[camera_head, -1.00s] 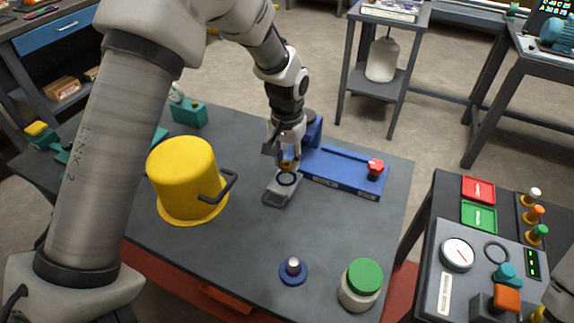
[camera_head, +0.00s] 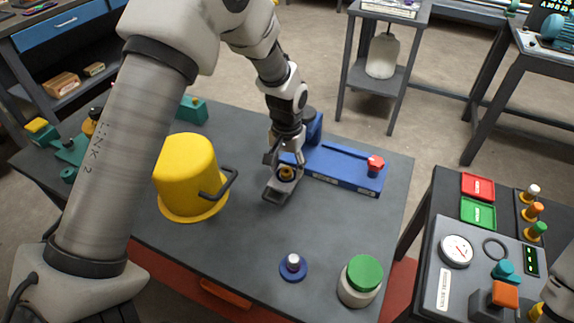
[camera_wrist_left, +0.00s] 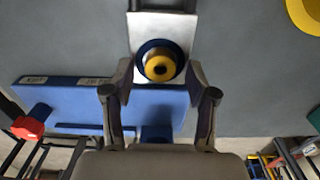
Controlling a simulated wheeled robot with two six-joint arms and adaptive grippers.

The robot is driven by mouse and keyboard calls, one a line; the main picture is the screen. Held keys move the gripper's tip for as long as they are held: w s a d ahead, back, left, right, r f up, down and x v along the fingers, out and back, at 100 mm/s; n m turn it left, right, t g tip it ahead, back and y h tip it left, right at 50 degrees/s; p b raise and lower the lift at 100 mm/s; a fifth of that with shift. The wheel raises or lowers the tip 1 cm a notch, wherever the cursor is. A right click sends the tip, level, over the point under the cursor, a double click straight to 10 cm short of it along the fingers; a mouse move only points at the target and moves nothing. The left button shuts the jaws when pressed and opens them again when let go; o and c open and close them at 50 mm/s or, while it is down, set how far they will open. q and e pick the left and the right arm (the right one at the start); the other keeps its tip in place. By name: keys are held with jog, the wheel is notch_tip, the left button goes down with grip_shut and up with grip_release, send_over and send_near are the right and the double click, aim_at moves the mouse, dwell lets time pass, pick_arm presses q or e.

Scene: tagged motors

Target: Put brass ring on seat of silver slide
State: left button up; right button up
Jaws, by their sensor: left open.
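The brass ring (camera_head: 286,172) is at the silver slide (camera_head: 275,194), between my left gripper's fingers. In the left wrist view the brass ring (camera_wrist_left: 150,68) appears centred inside the dark blue round seat (camera_wrist_left: 142,65) on the silver slide (camera_wrist_left: 162,22). My left gripper (camera_head: 285,167) is open and low over the slide, with its fingers (camera_wrist_left: 161,75) on either side of the seat and apart from the ring. In the head view the fingers hide part of the seat. My right gripper is not in view.
A blue base (camera_head: 345,170) with a red knob (camera_head: 375,164) adjoins the slide. A yellow pot (camera_head: 184,172) stands to the left. A small blue piece with a silver post (camera_head: 293,267) and a green-lidded jar (camera_head: 360,280) stand in front.

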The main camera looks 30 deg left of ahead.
pick_arm(q)
notch_tip(320, 180, up, 12)
jog(key=shift+b, duration=0.3)
jog(key=shift+r, duration=0.1)
jog(key=shift+c, duration=0.3)
dwell(0.7)
